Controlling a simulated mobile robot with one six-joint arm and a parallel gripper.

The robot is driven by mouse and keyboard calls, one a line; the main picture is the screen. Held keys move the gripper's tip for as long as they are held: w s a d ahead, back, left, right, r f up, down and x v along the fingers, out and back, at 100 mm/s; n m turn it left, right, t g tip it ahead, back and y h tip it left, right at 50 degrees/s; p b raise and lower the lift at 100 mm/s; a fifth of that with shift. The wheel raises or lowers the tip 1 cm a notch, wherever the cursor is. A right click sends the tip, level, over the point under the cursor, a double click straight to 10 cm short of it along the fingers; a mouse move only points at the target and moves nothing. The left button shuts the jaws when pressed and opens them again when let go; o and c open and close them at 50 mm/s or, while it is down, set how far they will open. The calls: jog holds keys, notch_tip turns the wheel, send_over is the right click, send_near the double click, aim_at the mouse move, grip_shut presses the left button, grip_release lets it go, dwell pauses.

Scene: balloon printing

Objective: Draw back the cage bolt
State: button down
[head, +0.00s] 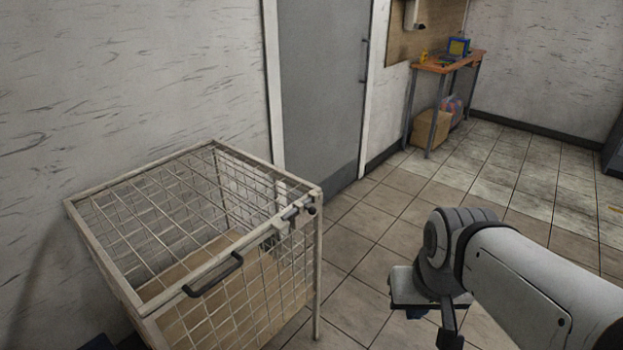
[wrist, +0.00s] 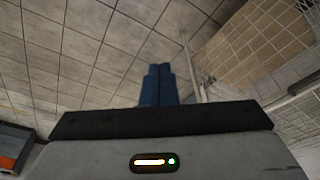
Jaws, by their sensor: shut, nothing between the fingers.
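A wire cage (head: 215,240) with a pale frame stands against the wall at the left of the head view. Its bolt (head: 296,210) is a small dark fitting at the top right front corner of the frame. A dark handle (head: 214,275) is on the front top rail. My gripper (wrist: 158,84) shows in the wrist view with its two blue fingers together and nothing between them. In the head view it is low, right of the cage and apart from it, mostly hidden by my arm. The wrist view shows part of the cage mesh (wrist: 255,45) at upper right.
A grey door (head: 320,90) is behind the cage. A wooden bench (head: 447,64) with small items stands at the far right, with a cardboard box (head: 430,128) and a bag (head: 453,108) under it. The tiled floor (head: 400,205) between is clear.

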jog(key=w+a+f+n+t, duration=0.2)
jog(key=w+n, duration=0.1)
jog(key=w, duration=0.3)
jog(key=w+a+f+n+t+y, duration=0.1)
jog(key=w+a+f+n+t, duration=0.15)
jog(key=w, duration=0.35)
jog(key=w+a+f+n+t, duration=0.2)
jog(key=w+n, duration=0.2)
jog(key=w, duration=0.2)
jog(key=w+a+f+n+t+y, duration=0.1)
jog(key=w+a+n+t+y, duration=0.1)
jog(key=a+n, duration=0.3)
jog(key=w+a+f+n+t+y+b, duration=0.1)
jog(key=w+a+f+n+t+y, duration=0.1)
jog(key=a+n+t+y, duration=0.2)
jog(key=a+n+y, duration=0.1)
jog(key=a+n, duration=0.1)
jog(key=n, duration=0.1)
jog(key=shift+w+f, duration=0.2)
jog(key=shift+w, duration=0.15)
jog(key=shift+t, duration=0.25)
